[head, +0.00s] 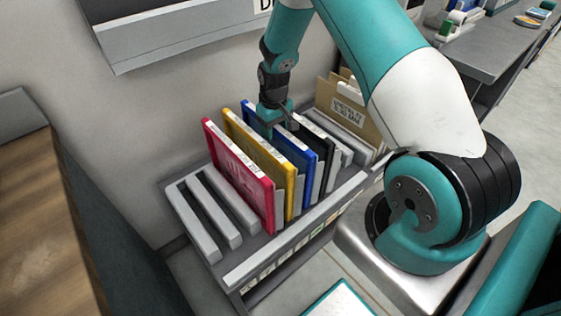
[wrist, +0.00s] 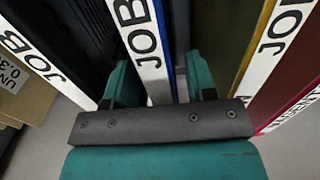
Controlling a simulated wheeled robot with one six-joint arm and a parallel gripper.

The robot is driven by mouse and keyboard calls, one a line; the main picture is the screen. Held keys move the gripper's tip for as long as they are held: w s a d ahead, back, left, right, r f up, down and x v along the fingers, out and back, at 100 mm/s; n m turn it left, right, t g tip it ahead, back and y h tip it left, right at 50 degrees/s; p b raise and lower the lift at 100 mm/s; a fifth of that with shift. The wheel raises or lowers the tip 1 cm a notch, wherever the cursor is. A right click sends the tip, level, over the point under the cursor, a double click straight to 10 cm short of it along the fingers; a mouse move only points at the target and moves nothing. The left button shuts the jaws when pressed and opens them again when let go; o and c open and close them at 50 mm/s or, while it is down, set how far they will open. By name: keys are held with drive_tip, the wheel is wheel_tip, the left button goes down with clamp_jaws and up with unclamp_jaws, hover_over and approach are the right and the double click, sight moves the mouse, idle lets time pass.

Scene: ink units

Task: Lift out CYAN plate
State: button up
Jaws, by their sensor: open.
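The blue plate (head: 290,152) stands upright in a slotted rack, between the yellow and black plates; it is the closest to cyan in colour. My gripper (head: 271,122) is above the rack at the top edge of the blue plate. In the wrist view my gripper (wrist: 160,80) is open, with one teal finger on each side of the blue plate's white "JOB" edge label (wrist: 143,42). Whether the fingers touch the plate cannot be told. The plate's lower part is hidden in the rack.
A yellow plate (head: 257,150) and a red plate (head: 237,172) stand to the left, a black plate (head: 314,140) to the right. The rack (head: 185,226) has empty slots at its left end. Brown folders (head: 345,105) stand at its right end. A wall is behind.

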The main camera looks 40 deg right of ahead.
drive_tip(key=shift+c, duration=0.5)
clamp_jaws()
wheel_tip(320, 180, up, 11)
drive_tip(key=p, duration=0.8)
drive_tip(key=shift+r, duration=0.15)
